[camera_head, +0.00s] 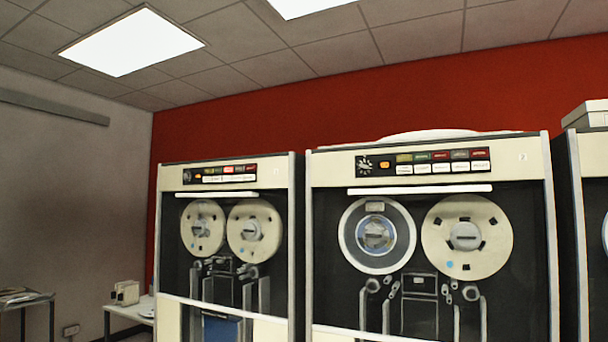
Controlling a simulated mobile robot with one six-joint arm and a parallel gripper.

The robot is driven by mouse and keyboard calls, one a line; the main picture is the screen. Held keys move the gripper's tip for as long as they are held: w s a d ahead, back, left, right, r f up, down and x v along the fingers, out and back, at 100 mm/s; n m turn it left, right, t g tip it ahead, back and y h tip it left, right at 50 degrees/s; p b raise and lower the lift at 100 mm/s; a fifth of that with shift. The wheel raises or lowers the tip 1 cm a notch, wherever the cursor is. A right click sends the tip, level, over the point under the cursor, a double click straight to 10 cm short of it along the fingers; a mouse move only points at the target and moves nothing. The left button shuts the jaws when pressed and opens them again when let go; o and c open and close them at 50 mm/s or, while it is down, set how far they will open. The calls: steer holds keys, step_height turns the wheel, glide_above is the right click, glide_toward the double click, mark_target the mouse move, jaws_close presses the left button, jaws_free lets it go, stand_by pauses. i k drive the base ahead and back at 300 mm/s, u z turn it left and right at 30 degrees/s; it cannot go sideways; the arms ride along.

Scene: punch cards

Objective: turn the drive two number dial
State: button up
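Two tape drives stand side by side against a red wall, a left drive (168,240) and a nearer right drive (552,240). Each has a black panel with coloured labels and buttons along its top. The right drive's panel has a round dial (365,163) with white markings at its left end, beside a small orange light (384,164). The left drive's panel has a similar, smaller dial area (187,176). My gripper is not in view.
A third cabinet (572,240) is partly cut off at the right edge, with a pale box (586,115) on top. A white table (128,311) with a small beige device (126,292) stands left of the drives. Another small table (26,300) is at the far left.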

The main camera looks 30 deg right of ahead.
mark_target(365, 166)
steer(key=z, duration=0.75)
steer(key=i, duration=1.25)
steer(key=z, duration=0.8)
steer(key=k, duration=0.65)
steer(key=z, duration=0.2)
steer(key=i, duration=0.7)
steer(key=u, duration=0.1)
